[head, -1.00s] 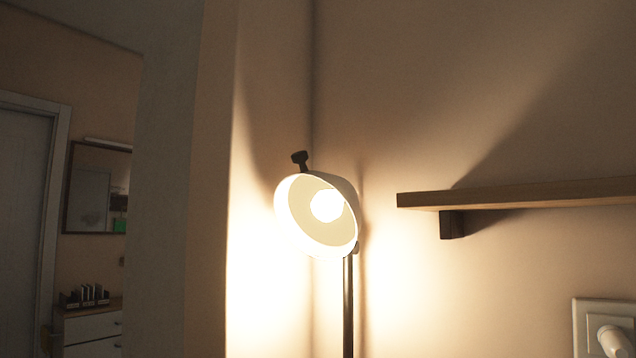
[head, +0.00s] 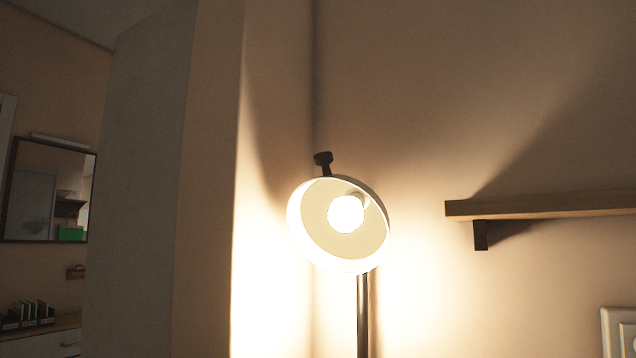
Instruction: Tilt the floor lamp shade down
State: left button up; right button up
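The floor lamp's white shade (head: 312,230) is near the middle of the head view. Its open side faces me and tips to the lower left, and the lit bulb (head: 346,213) shows inside. A dark knob (head: 323,160) sticks up from the shade's upper rim. The dark lamp pole (head: 363,312) runs down from behind the shade out of the bottom of the view. The lamp's base is out of view. Neither of my grippers is in view.
A wooden wall shelf (head: 560,206) on a dark bracket (head: 480,235) juts out to the right of the lamp. A white wall plate (head: 618,330) is at the lower right. A wall corner stands close behind the lamp. A framed mirror (head: 45,192) hangs at the far left.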

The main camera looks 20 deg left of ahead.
aim_at(338, 223)
jog(key=j+z, duration=0.2)
jog(key=j, duration=0.3)
jog(key=j+z, duration=0.25)
jog(key=j, duration=0.25)
jog(key=k+j+z, duration=0.2)
jog(key=j, duration=0.3)
jog(key=j+z, duration=0.2)
jog(key=j, duration=0.3)
jog(key=k+j+z, duration=0.2)
jog(key=j, duration=0.25)
jog(key=k+j+z, duration=0.25)
jog(key=j, duration=0.2)
jog(key=k+j+z, duration=0.2)
jog(key=j, duration=0.25)
jog(key=k+j+z, duration=0.2)
jog(key=j, duration=0.2)
jog(key=k+j+z, duration=0.15)
jog(key=j, duration=0.3)
jog(key=k+j+z, duration=0.15)
jog(key=j, duration=0.3)
jog(key=k+j+z, duration=0.2)
jog(key=k+j, duration=0.1)
jog(key=j, duration=0.1)
